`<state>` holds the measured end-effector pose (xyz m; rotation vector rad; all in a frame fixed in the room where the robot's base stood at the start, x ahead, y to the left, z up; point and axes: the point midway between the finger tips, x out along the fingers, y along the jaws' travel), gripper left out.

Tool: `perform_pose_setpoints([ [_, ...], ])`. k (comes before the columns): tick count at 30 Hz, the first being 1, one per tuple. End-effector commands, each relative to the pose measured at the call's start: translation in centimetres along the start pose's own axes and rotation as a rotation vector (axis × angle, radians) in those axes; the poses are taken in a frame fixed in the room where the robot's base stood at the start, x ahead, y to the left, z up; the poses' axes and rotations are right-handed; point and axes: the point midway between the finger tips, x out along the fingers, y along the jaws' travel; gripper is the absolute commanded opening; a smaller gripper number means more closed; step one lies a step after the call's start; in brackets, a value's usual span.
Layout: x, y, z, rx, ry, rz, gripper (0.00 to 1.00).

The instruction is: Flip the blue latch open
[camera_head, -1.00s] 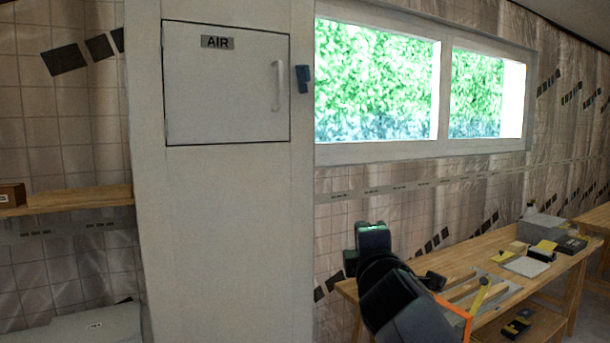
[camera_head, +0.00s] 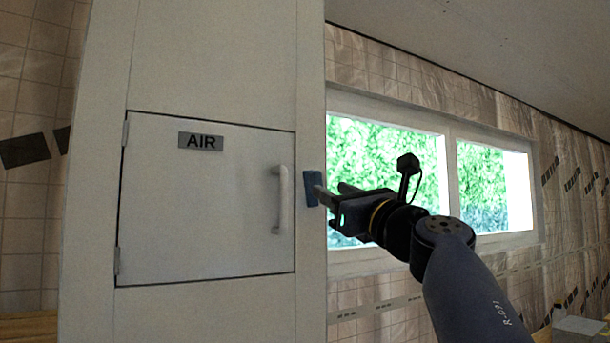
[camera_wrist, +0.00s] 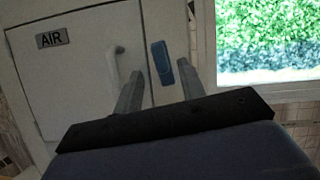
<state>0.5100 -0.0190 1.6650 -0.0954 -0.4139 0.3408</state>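The blue latch (camera_head: 310,189) sits upright on the white frame, just right of the closed AIR panel (camera_head: 200,225). In the wrist view the latch (camera_wrist: 162,62) is ahead of my gripper, between the lines of its two fingers. My gripper (camera_head: 330,190) is open and points left at the latch; one fingertip overlaps the latch's right edge in the head view, and I cannot tell whether it touches. In the wrist view the fingers of my gripper (camera_wrist: 158,85) are apart with nothing between them. The panel's white handle (camera_head: 281,200) is left of the latch.
The AIR label (camera_head: 201,141) is on the panel's upper part. Hinges (camera_head: 117,260) are on the panel's left edge. A window (camera_head: 480,190) is in the wall behind my arm. A grey box (camera_head: 580,328) shows at the lower right.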

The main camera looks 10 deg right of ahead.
Motion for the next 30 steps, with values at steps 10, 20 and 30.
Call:
perform_pose_setpoints([
  [10, 5.7, 0.0, 0.2, 0.002, 0.000, 0.000, 0.38],
  [20, 6.3, 0.0, 0.0, 0.002, 0.000, -0.002, 0.38],
  [30, 6.3, 0.0, 0.0, 0.002, 0.000, -0.002, 0.16],
])
